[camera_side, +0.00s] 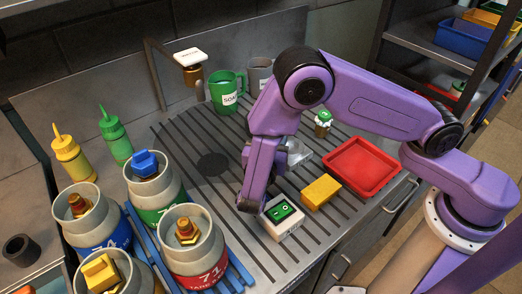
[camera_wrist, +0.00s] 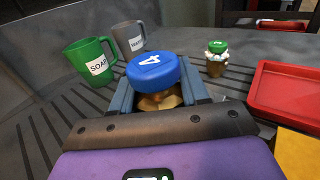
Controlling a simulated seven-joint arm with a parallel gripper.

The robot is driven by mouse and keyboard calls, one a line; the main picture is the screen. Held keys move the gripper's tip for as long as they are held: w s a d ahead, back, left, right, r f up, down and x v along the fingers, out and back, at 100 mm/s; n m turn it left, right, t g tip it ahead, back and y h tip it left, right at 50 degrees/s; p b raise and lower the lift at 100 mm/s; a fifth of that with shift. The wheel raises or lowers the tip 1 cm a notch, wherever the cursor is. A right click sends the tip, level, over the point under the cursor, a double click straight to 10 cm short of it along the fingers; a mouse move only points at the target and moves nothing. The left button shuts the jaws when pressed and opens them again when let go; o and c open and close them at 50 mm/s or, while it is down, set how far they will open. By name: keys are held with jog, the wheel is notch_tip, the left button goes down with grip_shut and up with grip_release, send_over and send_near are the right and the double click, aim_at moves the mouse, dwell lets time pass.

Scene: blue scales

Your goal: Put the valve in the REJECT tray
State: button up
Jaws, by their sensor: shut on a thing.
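My gripper (camera_wrist: 158,97) is shut on a brass-coloured valve with a round blue cap marked 4 (camera_wrist: 154,70), seen close up in the wrist view.
Mugs (camera_side: 226,92) stand at the back. Large numbered cylinders (camera_side: 193,250) crowd the front left.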

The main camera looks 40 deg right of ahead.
jog(key=w+f, duration=0.1)
jog(key=f, duration=0.1)
jog(key=w+a+f, duration=0.1)
jog(key=w+f, duration=0.1)
jog(key=shift+w+a+f, duration=0.1)
jog(key=shift+w+f, duration=0.1)
jog(key=shift+f, duration=1.5)
jog(key=shift+f, duration=0.1)
jog(key=o, duration=1.3)
